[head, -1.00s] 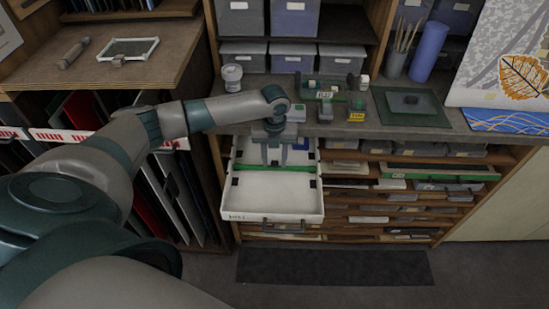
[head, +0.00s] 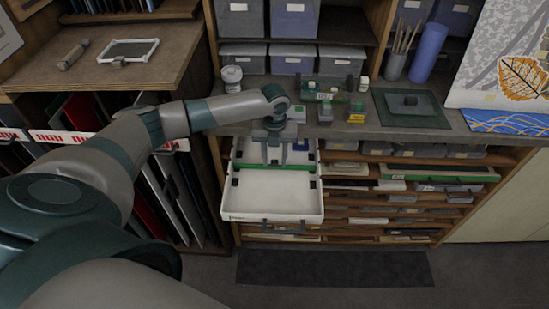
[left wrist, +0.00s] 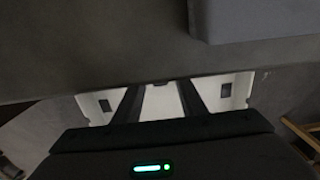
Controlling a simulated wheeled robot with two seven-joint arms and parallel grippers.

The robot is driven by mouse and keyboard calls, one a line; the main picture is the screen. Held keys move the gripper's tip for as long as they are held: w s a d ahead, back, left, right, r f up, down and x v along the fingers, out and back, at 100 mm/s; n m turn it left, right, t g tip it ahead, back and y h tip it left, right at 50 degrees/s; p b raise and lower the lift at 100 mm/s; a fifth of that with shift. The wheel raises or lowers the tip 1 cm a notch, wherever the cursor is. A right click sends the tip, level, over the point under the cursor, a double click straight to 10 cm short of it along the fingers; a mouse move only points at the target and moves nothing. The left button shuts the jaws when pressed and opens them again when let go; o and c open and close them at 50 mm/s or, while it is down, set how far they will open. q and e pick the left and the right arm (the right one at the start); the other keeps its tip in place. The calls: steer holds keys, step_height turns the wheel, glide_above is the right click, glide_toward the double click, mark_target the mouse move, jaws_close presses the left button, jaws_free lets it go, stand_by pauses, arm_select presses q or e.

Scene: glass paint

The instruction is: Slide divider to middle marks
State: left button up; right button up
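The open white drawer (head: 272,205) sticks out below the counter. A thin green divider (head: 300,168) lies across it, behind a pair of dark square marks (head: 235,182) on the side walls. My left gripper (head: 275,161) points down into the drawer at the divider's rear side. Its two fingers are apart with nothing visible between them. I cannot tell whether they touch the divider. The left wrist view shows the spread fingers (left wrist: 160,103), white drawer parts and dark marks (left wrist: 226,90). I cannot make out the divider there. My right gripper is not in view.
The counter (head: 455,122) above holds a white jar (head: 232,78), small blocks and a dark green mat (head: 410,117). Its edge is close to my left gripper. Shelves (head: 370,185) stand right of the drawer. The drawer's front part is empty.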

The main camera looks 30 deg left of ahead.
mark_target(274, 161)
arm_select(q)
steer(key=shift+w+r, duration=0.1)
steer(key=shift+r, duration=0.4)
step_height(274, 161, up, 16)
steer(key=b, duration=0.5)
steer(key=shift+r, duration=0.2)
